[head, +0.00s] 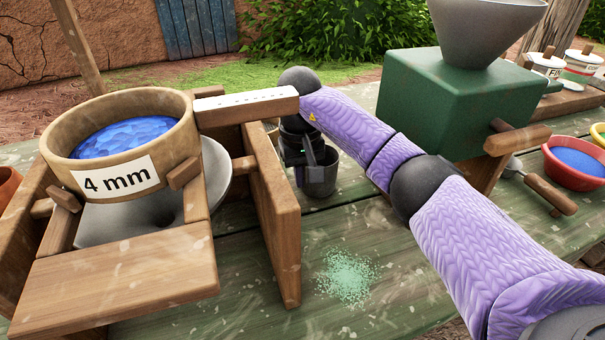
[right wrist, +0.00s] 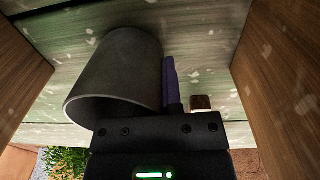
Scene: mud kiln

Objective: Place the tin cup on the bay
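The tin cup (head: 324,183) is a dark grey open cup just right of the wooden sieve stand, at or close above the green table. In the right wrist view the cup (right wrist: 118,75) has its mouth toward the gripper. My right gripper (head: 314,172) is at the cup's rim. One finger (right wrist: 171,84) lies along the outside of the cup wall, near the middle of the gripper. The other finger is hidden, apparently inside the cup, so the gripper looks shut on the wall. My left gripper is not in view. I cannot pick out the bay for certain.
The sieve stand's wooden side panel (head: 272,215) is close left of the cup. A round sieve marked 4 mm (head: 120,180) holds blue material. A green mill (head: 440,105) stands right, behind my arm. Pale green grains (head: 347,277) lie on the table in front. A red bowl (head: 577,170) is far right.

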